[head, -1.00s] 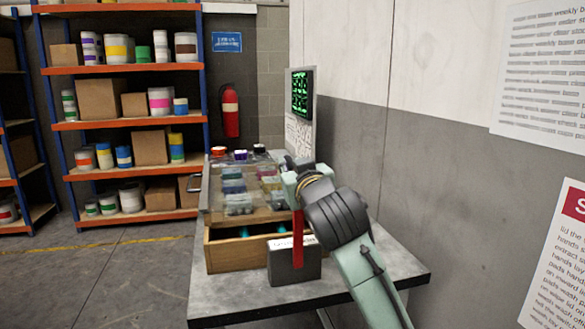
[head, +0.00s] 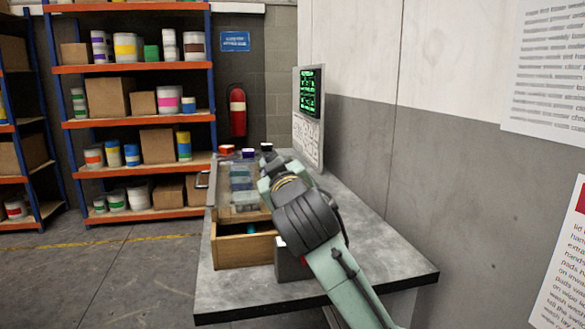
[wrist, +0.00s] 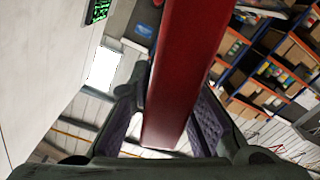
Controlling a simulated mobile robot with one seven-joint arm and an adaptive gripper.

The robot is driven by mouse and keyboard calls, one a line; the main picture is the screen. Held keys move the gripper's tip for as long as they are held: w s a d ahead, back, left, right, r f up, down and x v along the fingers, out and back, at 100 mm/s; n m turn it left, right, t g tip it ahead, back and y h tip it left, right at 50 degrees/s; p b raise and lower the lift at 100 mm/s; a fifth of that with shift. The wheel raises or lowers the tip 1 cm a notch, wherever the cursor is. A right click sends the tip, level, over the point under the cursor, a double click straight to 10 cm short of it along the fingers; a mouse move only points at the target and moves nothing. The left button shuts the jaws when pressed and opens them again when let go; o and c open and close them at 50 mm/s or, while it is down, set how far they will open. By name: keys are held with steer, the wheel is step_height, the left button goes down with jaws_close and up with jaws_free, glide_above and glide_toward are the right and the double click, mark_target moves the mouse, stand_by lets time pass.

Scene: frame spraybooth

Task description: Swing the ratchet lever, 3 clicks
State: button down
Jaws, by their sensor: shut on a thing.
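The red lever (wrist: 178,75) runs through the wrist view as a long flat bar, tilted slightly. My gripper (wrist: 168,108) is shut on it, with one dark finger along each side. In the head view my arm covers the lever almost wholly, and my fingers are hidden there too. The dark grey block (head: 287,264) that was seen beneath the lever shows only partly, beside my arm near the front of the table.
The grey table (head: 240,293) holds an open wooden drawer (head: 240,250) left of the block and clear compartments with small items behind it. A panel with a green-lit screen (head: 310,92) stands at the back. A wall bounds the right side.

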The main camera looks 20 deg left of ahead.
steer(key=s+a+f+n+b, duration=0.4)
steer(key=s+a+f+n, duration=0.2)
steer(key=a+f+n, duration=0.1)
steer(key=shift+a+f+n+b, duration=0.3)
steer(key=shift+a+b, duration=0.1)
steer(key=shift+a, duration=0.5)
steer(key=shift+r, duration=0.1)
steer(key=c, duration=1.5)
jaws_free()
